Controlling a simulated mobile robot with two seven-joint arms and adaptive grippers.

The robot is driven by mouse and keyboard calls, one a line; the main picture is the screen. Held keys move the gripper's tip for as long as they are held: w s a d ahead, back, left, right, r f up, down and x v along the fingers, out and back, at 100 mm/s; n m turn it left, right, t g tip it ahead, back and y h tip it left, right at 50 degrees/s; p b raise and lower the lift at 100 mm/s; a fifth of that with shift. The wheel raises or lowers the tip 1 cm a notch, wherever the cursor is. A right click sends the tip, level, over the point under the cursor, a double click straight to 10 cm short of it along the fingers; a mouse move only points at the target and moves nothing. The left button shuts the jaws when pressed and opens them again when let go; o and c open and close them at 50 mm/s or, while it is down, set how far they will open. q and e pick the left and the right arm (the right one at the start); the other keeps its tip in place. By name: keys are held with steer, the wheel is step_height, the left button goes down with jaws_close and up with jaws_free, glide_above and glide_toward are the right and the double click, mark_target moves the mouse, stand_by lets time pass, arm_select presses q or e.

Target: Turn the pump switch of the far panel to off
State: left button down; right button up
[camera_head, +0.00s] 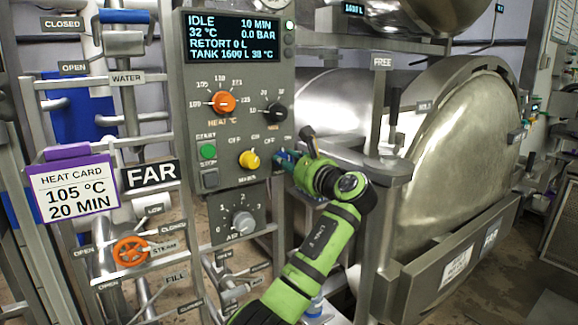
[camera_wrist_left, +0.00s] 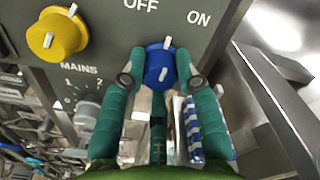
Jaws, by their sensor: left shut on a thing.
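The far panel (camera_head: 222,100) carries a dark display and several knobs, with a FAR sign (camera_head: 151,173) beside it. In the left wrist view, a blue knob (camera_wrist_left: 159,68) sits on the panel under the words OFF and ON. Its white mark points up and slightly right, between the two words. Its own name label is not visible. My left gripper (camera_wrist_left: 160,80) has its teal fingers closed on both sides of this knob. In the head view, the left gripper (camera_head: 286,160) reaches the panel's lower right corner and mostly hides the knob. My right gripper is not in view.
A yellow MAINS knob (camera_head: 250,159) is just left of the blue one; the grey air knob (camera_head: 243,222) is below. An orange heat knob (camera_head: 224,102) and a black knob (camera_head: 275,112) are above. A large steel retort (camera_head: 468,140) stands close on the right.

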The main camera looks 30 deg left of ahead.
arm_select(q)
steer(key=shift+r+n+b, duration=0.1)
steer(key=shift+n+b, duration=1.35)
steer(key=shift+n, duration=1.95)
steer(key=c, duration=0.9)
jaws_free()
steer(key=shift+s+a, duration=0.1)
steer(key=v, duration=1.2)
